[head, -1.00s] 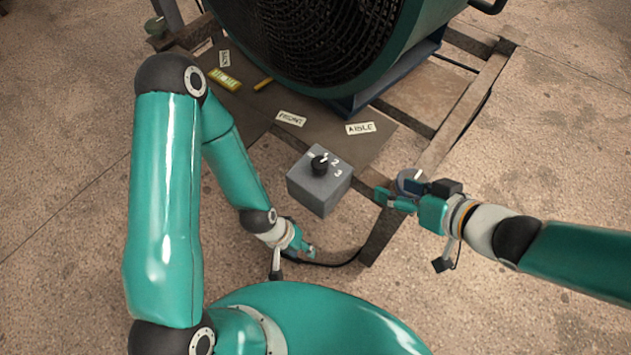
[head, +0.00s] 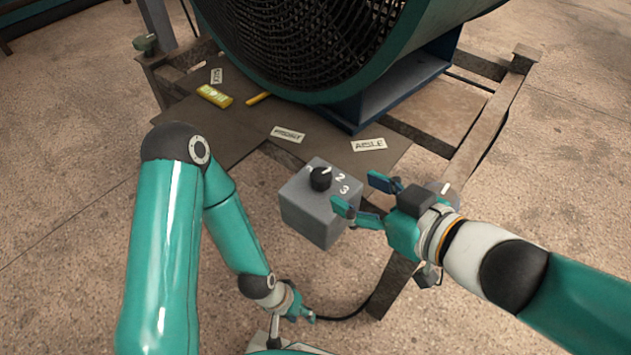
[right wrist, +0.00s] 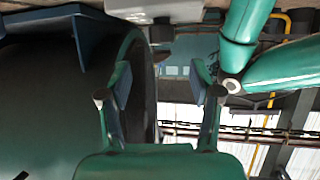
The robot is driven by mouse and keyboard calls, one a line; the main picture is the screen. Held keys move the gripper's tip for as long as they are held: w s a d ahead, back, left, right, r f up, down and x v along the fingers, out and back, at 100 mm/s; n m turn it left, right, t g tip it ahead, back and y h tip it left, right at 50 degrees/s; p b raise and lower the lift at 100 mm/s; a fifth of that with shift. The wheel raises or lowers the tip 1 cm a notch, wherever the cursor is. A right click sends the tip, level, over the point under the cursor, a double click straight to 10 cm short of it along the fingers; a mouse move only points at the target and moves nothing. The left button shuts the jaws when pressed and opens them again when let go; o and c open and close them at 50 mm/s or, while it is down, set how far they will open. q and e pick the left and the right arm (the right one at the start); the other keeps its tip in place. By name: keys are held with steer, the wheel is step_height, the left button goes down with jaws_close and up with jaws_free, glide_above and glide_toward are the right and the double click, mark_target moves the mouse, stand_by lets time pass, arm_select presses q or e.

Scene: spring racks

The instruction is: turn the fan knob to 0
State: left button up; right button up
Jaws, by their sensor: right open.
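The fan knob (head: 320,178) is a small black knob on top of a grey control box (head: 308,212). White numerals 2 and 3 show to its right; which mark it points at is too small to tell. My right gripper (head: 364,195) is open and empty, just right of the box, with one finger close to the box's right edge. Its open fingers also show in the right wrist view (right wrist: 161,88), with the grey box (right wrist: 155,8) at the top edge. My left gripper (head: 300,311) hangs low, below and left of the box; its jaws are too small to read.
A large fan (head: 310,45) on a blue base stands behind the box on a wooden pallet (head: 490,125). Labels, including an AISLE tag (head: 368,145), and a yellow item (head: 214,96) lie on the dark board. A black cable (head: 350,312) runs below the box.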

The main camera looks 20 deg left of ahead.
mark_target(328, 180)
steer(key=b+x, duration=0.4)
steer(key=x, duration=0.4)
steer(key=shift+a+f, duration=0.15)
steer(key=shift+f, duration=0.05)
steer(key=shift+w+a+f+b, duration=0.1)
steer(key=shift+w+a+b, duration=0.25)
steer(key=shift+a, duration=0.2)
